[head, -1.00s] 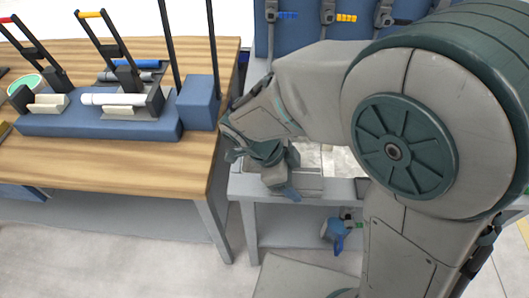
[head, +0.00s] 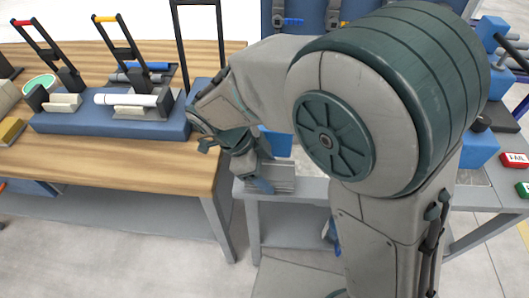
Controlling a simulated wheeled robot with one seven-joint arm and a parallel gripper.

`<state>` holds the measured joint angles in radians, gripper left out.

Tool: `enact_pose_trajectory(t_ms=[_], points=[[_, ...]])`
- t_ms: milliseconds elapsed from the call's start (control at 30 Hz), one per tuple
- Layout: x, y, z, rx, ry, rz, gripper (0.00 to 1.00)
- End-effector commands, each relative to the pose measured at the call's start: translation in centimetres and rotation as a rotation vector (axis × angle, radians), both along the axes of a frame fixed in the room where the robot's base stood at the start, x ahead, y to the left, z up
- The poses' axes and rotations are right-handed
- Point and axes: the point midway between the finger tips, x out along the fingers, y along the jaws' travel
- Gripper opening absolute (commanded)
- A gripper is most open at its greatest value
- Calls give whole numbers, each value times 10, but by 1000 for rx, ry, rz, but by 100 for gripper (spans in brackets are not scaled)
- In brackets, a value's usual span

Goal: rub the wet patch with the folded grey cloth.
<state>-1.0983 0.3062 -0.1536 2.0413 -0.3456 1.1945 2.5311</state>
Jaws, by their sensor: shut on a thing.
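My gripper (head: 258,176) points down over the left end of the grey workbench (head: 312,190), close to the wooden table's right edge. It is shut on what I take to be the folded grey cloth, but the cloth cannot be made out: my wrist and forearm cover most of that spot. A grey plate-like surface (head: 284,180) shows beside the fingers; I cannot tell whether they touch it. The wet patch is not visible; my arm hides much of the bench top.
The wooden table (head: 110,172) at left bears a blue rack (head: 100,124) with a white pipe (head: 127,99) and upright handles. A blue block (head: 277,144) stands behind my gripper. Red (head: 515,160) and green (head: 523,189) signs sit at right.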

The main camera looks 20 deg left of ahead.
Motion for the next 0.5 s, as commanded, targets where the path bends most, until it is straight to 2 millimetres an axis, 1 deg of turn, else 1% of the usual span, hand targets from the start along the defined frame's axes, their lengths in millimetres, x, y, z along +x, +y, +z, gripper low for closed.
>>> enact_pose_trajectory(t_ms=[33, 500], points=[[1, -1, 8, 0, 0, -2, 42], [4, -5, 49, 0, 0, -16, 42]])
